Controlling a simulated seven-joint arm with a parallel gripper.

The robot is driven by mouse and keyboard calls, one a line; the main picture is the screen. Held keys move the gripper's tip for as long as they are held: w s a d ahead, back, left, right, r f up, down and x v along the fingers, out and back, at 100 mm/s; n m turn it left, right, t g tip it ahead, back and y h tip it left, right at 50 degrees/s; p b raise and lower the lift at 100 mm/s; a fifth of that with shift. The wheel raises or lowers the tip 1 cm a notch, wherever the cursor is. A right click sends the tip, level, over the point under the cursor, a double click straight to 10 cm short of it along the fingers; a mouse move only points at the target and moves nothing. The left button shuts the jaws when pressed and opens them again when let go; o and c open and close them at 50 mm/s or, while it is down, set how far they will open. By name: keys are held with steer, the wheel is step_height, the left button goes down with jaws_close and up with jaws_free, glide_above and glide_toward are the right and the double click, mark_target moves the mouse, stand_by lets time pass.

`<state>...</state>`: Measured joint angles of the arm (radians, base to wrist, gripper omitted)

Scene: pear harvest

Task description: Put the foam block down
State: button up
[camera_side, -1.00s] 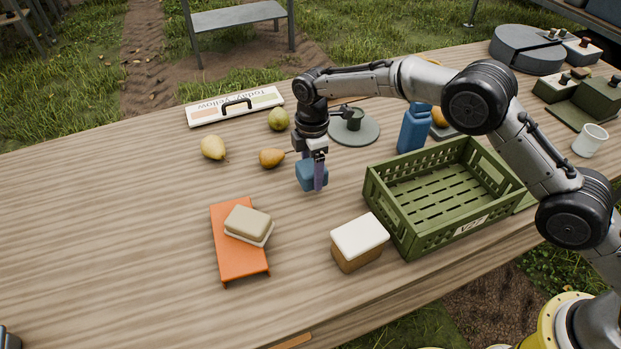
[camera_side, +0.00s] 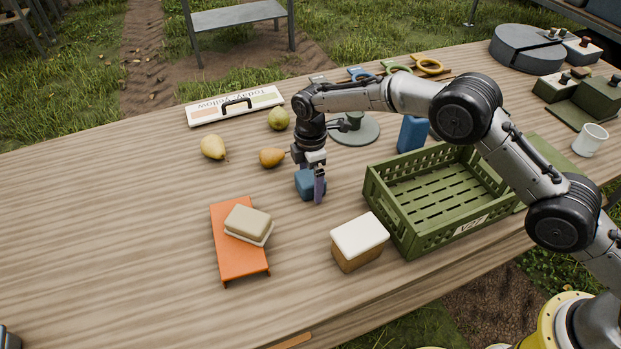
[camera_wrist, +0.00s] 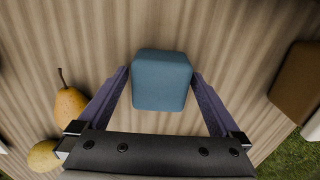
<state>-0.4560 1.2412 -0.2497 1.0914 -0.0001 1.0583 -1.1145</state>
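The blue foam block (camera_side: 305,186) is between the fingers of my gripper (camera_side: 314,190), low over the wooden table or on it; I cannot tell if its underside touches the wood. In the wrist view the block (camera_wrist: 162,80) sits between the two purple fingers of my gripper (camera_wrist: 161,75), one against each side, so the gripper looks shut on it. The block appears roughly level.
A green crate (camera_side: 407,236) stands to the right, with a white-topped brown block (camera_side: 359,243) in front of it. An orange stand (camera_side: 237,262) holding a beige sponge (camera_side: 248,224) is at lower left. An orange pear (camera_side: 271,157) lies close behind left.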

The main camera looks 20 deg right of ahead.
mark_target(311, 176)
step_height(311, 176, up, 12)
steer(key=r, duration=0.1)
steer(key=s+d+r+m+t, duration=0.1)
steer(key=s+d+r+m, duration=0.4)
steer(key=s+d+r, duration=0.35)
steer(key=s+d+r+m+t, duration=0.2)
steer(key=s+d+r+m, duration=0.3)
steer(key=d+r, duration=0.5)
steer(key=s+d+f+m+t, duration=0.1)
steer(key=s+d+m, duration=0.3)
steer(key=s, duration=0.8)
steer(key=s+d+f+m+t, duration=0.1)
steer(key=s+d+f+m, duration=0.2)
steer(key=s, duration=1)
steer(key=shift+d+f+m+t, duration=0.15)
steer(key=shift+d+m+t, duration=0.15)
steer(key=shift+d+m, duration=0.35)
